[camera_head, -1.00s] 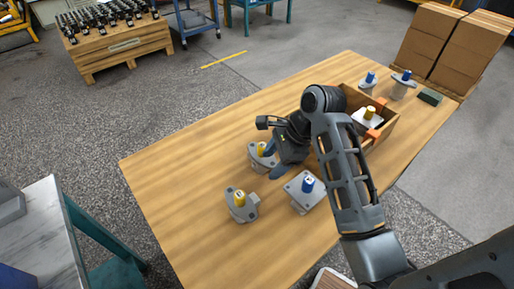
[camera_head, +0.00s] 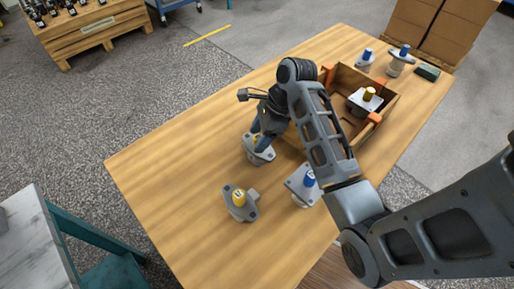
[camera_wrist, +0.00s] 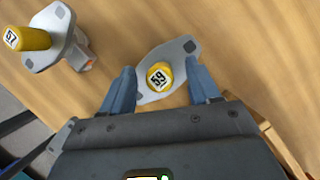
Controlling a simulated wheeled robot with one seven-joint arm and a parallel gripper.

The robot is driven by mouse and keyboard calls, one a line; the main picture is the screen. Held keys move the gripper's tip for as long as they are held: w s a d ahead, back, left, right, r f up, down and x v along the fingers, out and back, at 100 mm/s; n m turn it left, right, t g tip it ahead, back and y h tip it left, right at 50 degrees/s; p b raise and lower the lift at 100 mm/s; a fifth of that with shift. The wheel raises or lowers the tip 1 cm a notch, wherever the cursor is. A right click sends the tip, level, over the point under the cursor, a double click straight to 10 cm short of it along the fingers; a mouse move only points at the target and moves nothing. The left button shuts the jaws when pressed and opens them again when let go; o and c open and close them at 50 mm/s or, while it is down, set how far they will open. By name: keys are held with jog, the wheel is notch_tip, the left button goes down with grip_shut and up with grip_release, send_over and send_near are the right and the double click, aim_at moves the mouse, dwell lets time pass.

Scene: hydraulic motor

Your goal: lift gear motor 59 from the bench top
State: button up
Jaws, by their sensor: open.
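Gear motor 59 (camera_wrist: 170,68) has a grey flange and a yellow shaft marked 59. In the wrist view it lies between the two blue fingers of my gripper (camera_wrist: 162,92), which are apart, one on each side of the yellow shaft. Whether the fingers touch it I cannot tell. In the head view, motor 59 (camera_head: 262,157) stands on the wooden bench top (camera_head: 180,180), partly hidden by my gripper (camera_head: 262,140).
Yellow-shafted motor 57 (camera_wrist: 52,42) stands nearby; it also shows in the head view (camera_head: 240,205). A blue-shafted motor (camera_head: 301,190) stands to the right, beside my arm. A wooden box (camera_head: 385,105) holds another motor. Two blue-shafted motors (camera_head: 365,60) (camera_head: 401,62) stand behind.

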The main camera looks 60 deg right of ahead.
jog(key=shift+w+a+f, duration=0.1)
jog(key=shift+a+f, duration=0.05)
jog(key=shift+f, duration=0.4)
grip_shut()
jog(key=shift+r, duration=0.1)
dwell(0.9)
